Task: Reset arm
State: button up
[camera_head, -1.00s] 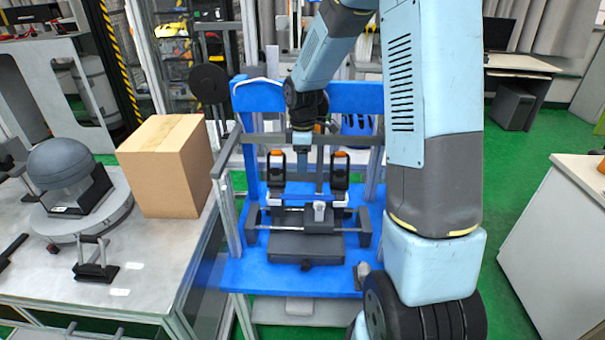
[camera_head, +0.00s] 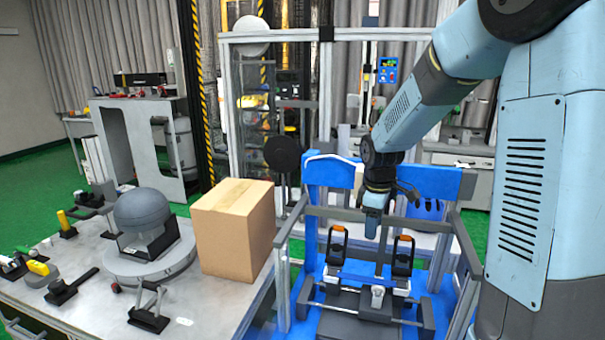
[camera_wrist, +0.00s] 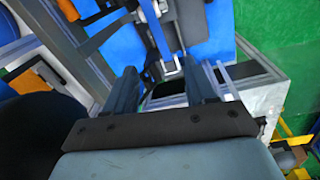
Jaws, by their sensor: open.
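My arm reaches down from the right in the head view, with my gripper (camera_head: 372,222) hanging above the blue fixture, in front of its back panel. In the wrist view the two dark fingers of my gripper (camera_wrist: 163,88) stand apart, with nothing held between them. The blue fixture (camera_head: 325,172) has a dark mechanism with two black upright clamps with orange tops (camera_head: 338,245) below my gripper. In the head view the fingertips are too small to make out clearly.
A cardboard box (camera_head: 235,228) stands on the grey table (camera_head: 215,300) left of the fixture. A grey dome device (camera_head: 146,212) sits on a round base beside it. Metal rails (camera_head: 365,215) frame the fixture. A tall framed rack stands behind. Green floor (camera_head: 40,190) is open at the far left.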

jog(key=s+r+m+t, duration=0.1)
jog(key=s+r+m, duration=0.3)
jog(key=s, duration=0.4)
jog(key=s+d+r+m+t, duration=0.1)
jog(key=s+r+m+t, duration=0.1)
jog(key=s+r+m, duration=0.2)
jog(key=s+d+r+m+t, duration=0.1)
jog(key=s+r+m, duration=0.3)
jog(key=s+r, duration=0.4)
jog(key=s, duration=0.5)
jog(key=shift+t, duration=0.3)
jog(key=shift+s+r, duration=0.1)
jog(key=shift+c, duration=0.4)
